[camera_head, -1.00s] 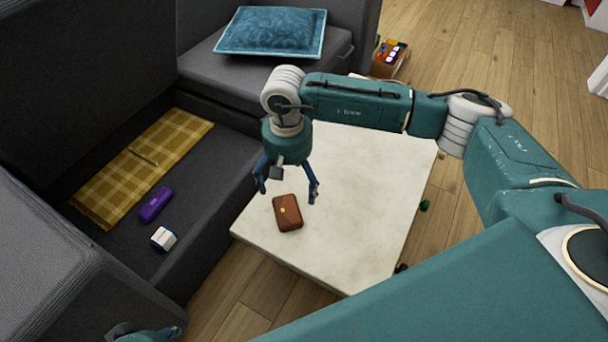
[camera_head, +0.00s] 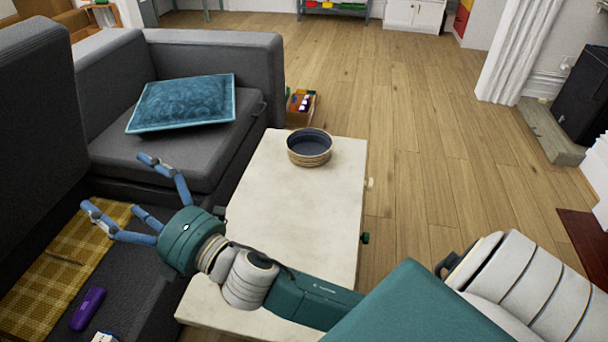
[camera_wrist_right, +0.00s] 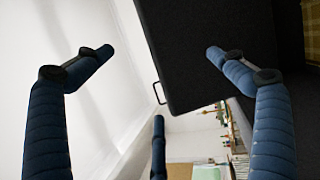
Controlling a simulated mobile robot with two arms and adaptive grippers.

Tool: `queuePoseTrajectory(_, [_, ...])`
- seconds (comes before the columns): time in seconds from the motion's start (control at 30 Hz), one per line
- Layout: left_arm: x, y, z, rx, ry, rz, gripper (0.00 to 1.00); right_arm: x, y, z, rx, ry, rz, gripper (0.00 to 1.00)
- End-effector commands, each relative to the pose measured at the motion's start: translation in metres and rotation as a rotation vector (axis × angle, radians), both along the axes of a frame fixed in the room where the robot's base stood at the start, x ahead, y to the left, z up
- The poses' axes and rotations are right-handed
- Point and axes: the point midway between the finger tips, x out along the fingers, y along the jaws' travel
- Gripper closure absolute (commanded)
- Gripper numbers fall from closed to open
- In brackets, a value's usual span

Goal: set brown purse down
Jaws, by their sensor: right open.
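The brown purse shows in neither view now; my right arm covers part of the near end of the pale table (camera_head: 290,205), where it lay earlier. My right gripper (camera_head: 120,183) is open and empty, raised over the grey sofa side left of the table. In the right wrist view its blue fingers (camera_wrist_right: 160,75) are spread wide with nothing between them. My left gripper is out of view.
A round bowl (camera_head: 310,147) with a dark inside stands at the table's far end. On the grey sofa are a blue cushion (camera_head: 182,103), a yellow plaid cloth (camera_head: 50,282) and a purple case (camera_head: 87,309).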

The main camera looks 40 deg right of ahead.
Motion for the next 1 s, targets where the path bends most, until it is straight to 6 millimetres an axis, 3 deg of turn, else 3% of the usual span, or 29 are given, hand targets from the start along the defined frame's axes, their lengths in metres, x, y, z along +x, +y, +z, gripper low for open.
queuePoseTrajectory(0.03, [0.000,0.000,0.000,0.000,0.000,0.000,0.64,-0.001,-0.034,-0.039,0.159,0.185,-0.087,0.06])
queuePoseTrajectory(0.1, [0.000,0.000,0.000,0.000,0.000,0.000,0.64,-0.012,-0.077,-0.095,0.373,0.426,-0.217,0.06])
queuePoseTrajectory(0.17, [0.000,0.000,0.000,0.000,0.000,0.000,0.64,-0.034,-0.107,-0.145,0.540,0.616,-0.331,0.06])
queuePoseTrajectory(0.2, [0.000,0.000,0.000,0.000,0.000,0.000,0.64,-0.055,-0.123,-0.176,0.644,0.736,-0.411,0.06])
queuePoseTrajectory(0.3, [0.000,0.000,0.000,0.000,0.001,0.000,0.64,-0.119,-0.150,-0.245,0.870,1.004,-0.613,0.06])
queuePoseTrajectory(0.4, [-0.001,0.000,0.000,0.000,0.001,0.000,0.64,-0.185,-0.161,-0.289,1.038,1.210,-0.798,0.06])
queuePoseTrajectory(0.5, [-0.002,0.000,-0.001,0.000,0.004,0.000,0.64,-0.239,-0.164,-0.312,1.145,1.350,-0.942,0.06])
queuePoseTrajectory(0.6, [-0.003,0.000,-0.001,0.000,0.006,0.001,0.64,-0.272,-0.165,-0.322,1.200,1.428,-1.034,0.06])
queuePoseTrajectory(0.73, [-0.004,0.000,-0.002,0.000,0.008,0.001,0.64,-0.285,-0.164,-0.326,1.223,1.461,-1.073,0.06])
queuePoseTrajectory(1.0, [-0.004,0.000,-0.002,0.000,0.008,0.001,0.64,-0.285,-0.164,-0.326,1.220,1.460,-1.071,0.06])
